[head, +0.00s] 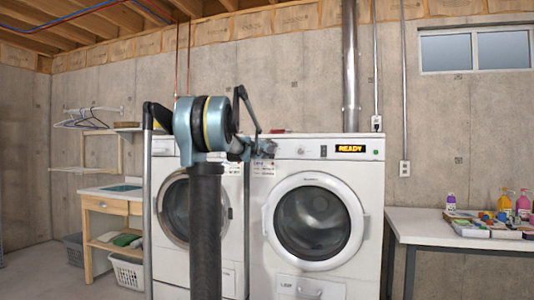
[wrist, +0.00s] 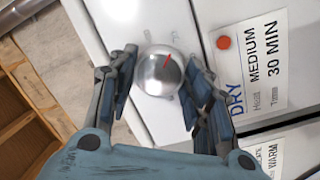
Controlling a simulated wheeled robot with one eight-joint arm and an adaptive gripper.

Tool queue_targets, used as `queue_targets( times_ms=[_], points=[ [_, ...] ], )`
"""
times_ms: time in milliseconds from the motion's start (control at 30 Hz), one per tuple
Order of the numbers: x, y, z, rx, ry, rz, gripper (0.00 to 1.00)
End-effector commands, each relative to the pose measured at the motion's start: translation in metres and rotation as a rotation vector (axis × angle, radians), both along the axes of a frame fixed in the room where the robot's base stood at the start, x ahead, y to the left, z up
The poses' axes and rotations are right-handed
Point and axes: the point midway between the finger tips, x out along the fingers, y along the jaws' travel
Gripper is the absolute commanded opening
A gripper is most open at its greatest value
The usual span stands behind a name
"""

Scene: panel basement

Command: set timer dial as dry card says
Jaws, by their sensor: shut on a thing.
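The timer dial (wrist: 160,72) is a round silver knob with a red mark, which points up and slightly right in the wrist view. My gripper (wrist: 161,66) has its two fingers on opposite sides of the dial and is shut on it. The dry card (wrist: 262,68) beside it reads DRY, Heat MEDIUM, Time 30 MIN, held by a red round magnet (wrist: 223,42). In the head view my gripper (head: 258,149) is at the upper left of the right-hand machine (head: 331,261), where the arm and fingers hide the dial. No scale marks are readable around the dial.
The machine's display (head: 350,149) reads READY. A second white machine (head: 165,262) stands to the left. Another card (wrist: 270,160), partly cut off, shows WARM. A table (head: 425,228) with bottles and coloured items stands right. A wooden sink stand (head: 107,207) and laundry basket (head: 127,271) are left.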

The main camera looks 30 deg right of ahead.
Motion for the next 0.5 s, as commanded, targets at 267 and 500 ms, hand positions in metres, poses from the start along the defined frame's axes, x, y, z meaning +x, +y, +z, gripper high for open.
queue_targets(
  times_ms=[267,500],
  points=[
    [0.0009,0.0011,-0.0008,0.001,-0.001,0.003,0.66],
    [0.0004,0.0010,-0.0005,0.001,0.000,0.002,0.66]
  ],
)
